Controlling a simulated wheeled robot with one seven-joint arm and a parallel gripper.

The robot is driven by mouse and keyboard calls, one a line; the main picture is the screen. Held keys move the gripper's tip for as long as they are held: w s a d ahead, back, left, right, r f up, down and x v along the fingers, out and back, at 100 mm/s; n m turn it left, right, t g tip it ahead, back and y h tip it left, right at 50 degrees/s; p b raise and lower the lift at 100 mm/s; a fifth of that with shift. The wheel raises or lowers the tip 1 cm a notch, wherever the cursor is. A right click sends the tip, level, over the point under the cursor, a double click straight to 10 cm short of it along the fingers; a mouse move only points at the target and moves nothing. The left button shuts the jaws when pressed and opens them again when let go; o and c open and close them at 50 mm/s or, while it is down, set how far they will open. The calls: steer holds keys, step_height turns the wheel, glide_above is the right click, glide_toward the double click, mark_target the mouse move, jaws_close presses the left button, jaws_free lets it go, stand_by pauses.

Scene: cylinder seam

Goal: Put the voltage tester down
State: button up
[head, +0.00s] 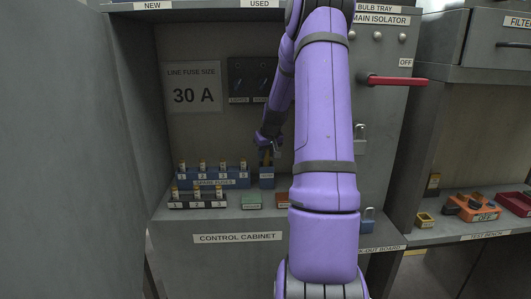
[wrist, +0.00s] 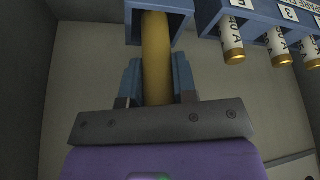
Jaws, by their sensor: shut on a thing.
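The voltage tester is a yellow rod (wrist: 156,60) in the wrist view, between the two blue fingers of my gripper (wrist: 157,80). My gripper is shut on it. The rod's far end reaches into a square blue holder (wrist: 185,25); how deep it sits is hard to tell. In the head view my gripper (head: 269,148) is just above the blue holder (head: 266,180), which stands on the control cabinet's shelf. A small bit of yellow shows between them, and my arm covers the space to the right.
A blue spare-fuse rack (head: 215,182) with several fuses stands just left of the holder; its fuses (wrist: 232,45) also show close by in the wrist view. A black fuse block (head: 197,203) is in front. Green (head: 251,201) and red (head: 282,200) blocks lie near the shelf edge.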

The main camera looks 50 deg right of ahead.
steer(key=o, duration=0.9)
steer(key=v, duration=1.2)
steer(key=w+a+r+n, duration=0.1)
steer(key=a+r, duration=0.2)
steer(key=a, duration=0.5)
steer(key=a+r+n, duration=0.1)
steer(key=a+r, duration=0.2)
steer(key=a, duration=0.5)
steer(key=s+a+r+n, duration=0.1)
steer(key=s+a, duration=0.3)
steer(key=a, duration=0.3)
steer(key=s+a+r+y, duration=0.1)
steer(key=s+a+r, duration=0.15)
steer(key=a, duration=0.45)
steer(key=s+a+r+n, duration=0.1)
steer(key=s+a, duration=0.3)
steer(key=a, duration=0.3)
steer(key=shift+n+t+y, duration=0.5)
steer(key=shift+n+t, duration=0.1)
steer(key=shift+n, duration=0.1)
steer(key=s+a, duration=0.2)
steer(key=s, duration=0.1)
steer(key=s+a+f, duration=0.1)
steer(key=s, duration=0.2)
steer(key=s+a+f, duration=0.1)
steer(key=s+a, duration=0.1)
steer(key=s, duration=0.1)
steer(key=shift+s+a+f, duration=0.15)
steer(key=shift+s+a, duration=0.1)
steer(key=shift+a, duration=0.15)
